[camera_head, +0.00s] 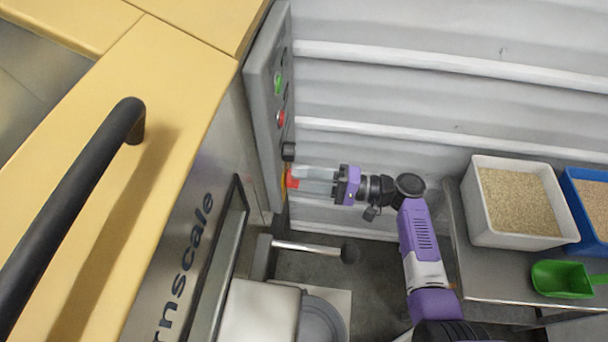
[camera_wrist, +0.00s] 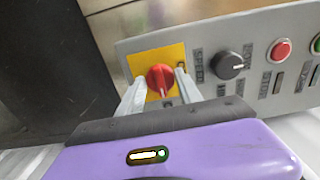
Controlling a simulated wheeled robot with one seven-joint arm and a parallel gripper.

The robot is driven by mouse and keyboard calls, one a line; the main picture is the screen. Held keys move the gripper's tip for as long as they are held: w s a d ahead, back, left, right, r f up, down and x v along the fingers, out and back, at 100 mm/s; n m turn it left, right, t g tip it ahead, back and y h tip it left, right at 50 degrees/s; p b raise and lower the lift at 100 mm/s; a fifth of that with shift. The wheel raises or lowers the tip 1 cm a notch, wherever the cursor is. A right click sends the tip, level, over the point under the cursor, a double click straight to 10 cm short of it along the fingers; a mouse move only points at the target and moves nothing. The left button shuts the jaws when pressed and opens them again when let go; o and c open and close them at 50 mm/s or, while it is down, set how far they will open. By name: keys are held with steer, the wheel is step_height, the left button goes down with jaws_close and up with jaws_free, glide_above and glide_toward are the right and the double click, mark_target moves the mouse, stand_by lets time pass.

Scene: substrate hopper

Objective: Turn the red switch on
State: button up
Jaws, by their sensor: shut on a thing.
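The red switch (camera_wrist: 160,80) is a round red knob on a yellow square plate (camera_wrist: 141,64) at the left end of the grey control panel in the wrist view. In the head view the red switch (camera_head: 291,180) shows low on the panel's edge, partly hidden by my fingers. My gripper (camera_wrist: 160,92) has its two pale fingers on either side of the knob and is shut on it. In the head view my gripper (camera_head: 300,180) reaches left to the panel from the purple arm.
The grey control panel (camera_head: 262,100) also carries a black knob (camera_wrist: 230,66), a red button (camera_wrist: 281,50) and a green button (camera_head: 278,82). A lever with a black ball (camera_head: 350,252) stands below my gripper. A white bin (camera_head: 474,215) and green scoop (camera_head: 562,279) are at right.

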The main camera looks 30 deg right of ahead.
steer(key=o, duration=1.3)
steer(key=shift+o, duration=0.2)
steer(key=shift+d, duration=0.1)
steer(key=v, duration=0.7)
steer(key=shift+s+d+b, duration=0.25)
steer(key=shift+b, duration=0.15)
